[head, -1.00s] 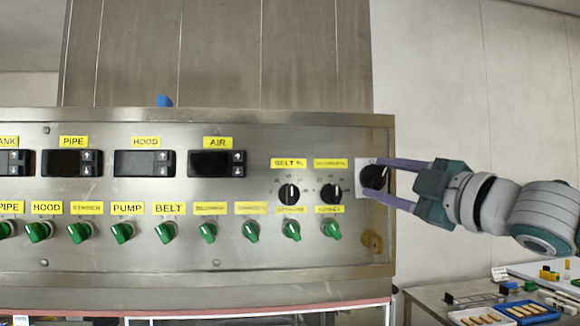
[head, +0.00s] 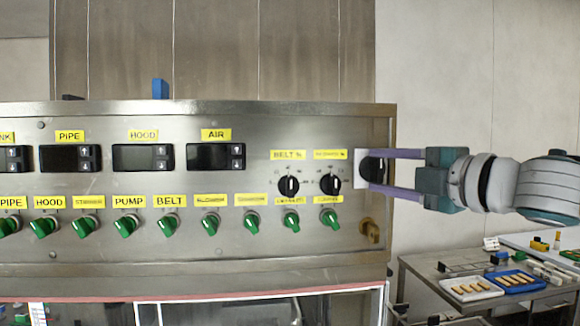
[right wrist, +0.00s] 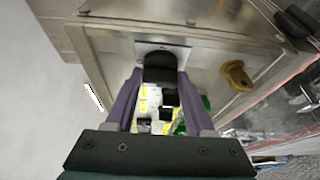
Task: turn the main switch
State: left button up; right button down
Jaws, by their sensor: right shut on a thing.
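The main switch is a black knob (head: 374,167) on a pale square plate (head: 358,168) at the right end of the steel control panel (head: 250,125). My right gripper (head: 370,170) reaches in from the right, one purple finger above the knob and one below, shut on it. In the right wrist view the black knob (right wrist: 160,68) sits between the purple fingertips, in front of its plate (right wrist: 185,55). The knob's pointer direction is hidden. My left gripper is in neither view.
Two smaller black dials (head: 289,186) are just left of the switch, above a row of green knobs (head: 292,221). A brass-coloured fitting (head: 370,232) is below the switch. A side table with a blue tray (head: 514,281) stands at lower right.

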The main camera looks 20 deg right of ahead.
jog(key=shift+c, duration=1.4)
grip_release()
